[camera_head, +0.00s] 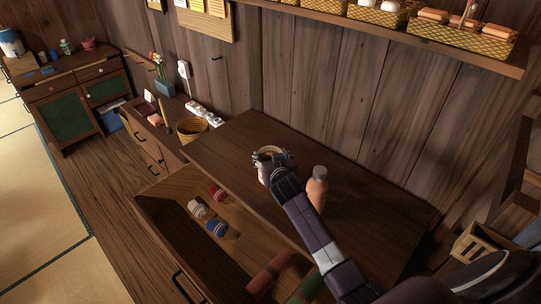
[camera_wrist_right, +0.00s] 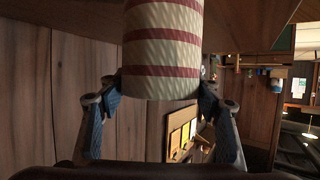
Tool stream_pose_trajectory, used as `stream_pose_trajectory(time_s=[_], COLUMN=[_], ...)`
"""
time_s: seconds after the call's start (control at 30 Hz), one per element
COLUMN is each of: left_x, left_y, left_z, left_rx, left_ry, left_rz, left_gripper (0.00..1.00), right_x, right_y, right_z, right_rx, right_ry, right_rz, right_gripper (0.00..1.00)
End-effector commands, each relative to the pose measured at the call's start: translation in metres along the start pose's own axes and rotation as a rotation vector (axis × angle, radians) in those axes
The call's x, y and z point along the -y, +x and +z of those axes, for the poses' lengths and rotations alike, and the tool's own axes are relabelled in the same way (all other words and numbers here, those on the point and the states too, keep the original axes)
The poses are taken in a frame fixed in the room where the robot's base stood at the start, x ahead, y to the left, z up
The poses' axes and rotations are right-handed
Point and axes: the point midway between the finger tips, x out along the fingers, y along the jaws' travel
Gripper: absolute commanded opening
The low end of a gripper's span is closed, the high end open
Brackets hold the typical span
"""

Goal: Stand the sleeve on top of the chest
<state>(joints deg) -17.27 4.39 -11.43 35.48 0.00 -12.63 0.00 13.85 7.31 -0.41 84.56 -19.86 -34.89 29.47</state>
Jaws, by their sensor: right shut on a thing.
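The sleeve (camera_head: 263,172) is a pale cylinder seen at the middle of the head view. In the right wrist view the sleeve (camera_wrist_right: 163,45) shows cream and red bands, with its far end cut off by the frame. My right gripper (camera_head: 277,163) is shut on it, with a finger on each side (camera_wrist_right: 160,86). The sleeve is over the dark wooden top of the chest (camera_head: 232,143); whether its base touches the wood is hard to tell. My left gripper is out of view.
An orange bottle (camera_head: 317,188) stands on the chest top, right beside my right arm. The chest's drawer (camera_head: 165,196) is open, holding several small banded items (camera_head: 216,228) and rolls (camera_head: 271,272). The chest top's left part is clear. A wall shelf (camera_head: 400,32) with baskets hangs behind.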

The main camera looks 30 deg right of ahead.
Motion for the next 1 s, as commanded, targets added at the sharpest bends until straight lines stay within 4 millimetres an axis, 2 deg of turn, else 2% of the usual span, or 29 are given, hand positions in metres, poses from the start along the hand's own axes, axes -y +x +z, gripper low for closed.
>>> stream_pose_trajectory(time_s=[0.1,0.13,0.27,0.67,0.87,1.0], left_x=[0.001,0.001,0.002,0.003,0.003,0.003], left_y=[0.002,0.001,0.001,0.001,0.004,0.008], left_z=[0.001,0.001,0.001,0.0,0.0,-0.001], left_rx=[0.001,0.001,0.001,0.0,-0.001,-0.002], left_ry=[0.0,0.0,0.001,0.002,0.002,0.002], left_rz=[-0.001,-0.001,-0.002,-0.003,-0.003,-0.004], left_gripper=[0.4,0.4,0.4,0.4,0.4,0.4], right_x=[0.0,0.0,0.0,0.0,0.001,0.001], right_y=[0.001,0.0,0.0,-0.003,-0.024,-0.045], right_z=[0.002,0.001,0.001,0.0,0.001,0.001], right_rx=[0.0,0.0,0.0,-0.001,-0.001,-0.001], right_ry=[0.001,0.001,0.0,0.0,0.001,0.002], right_rz=[0.0,0.0,0.0,-0.001,-0.001,-0.002], right_gripper=[0.27,0.62,0.76,0.76,0.76,0.76])
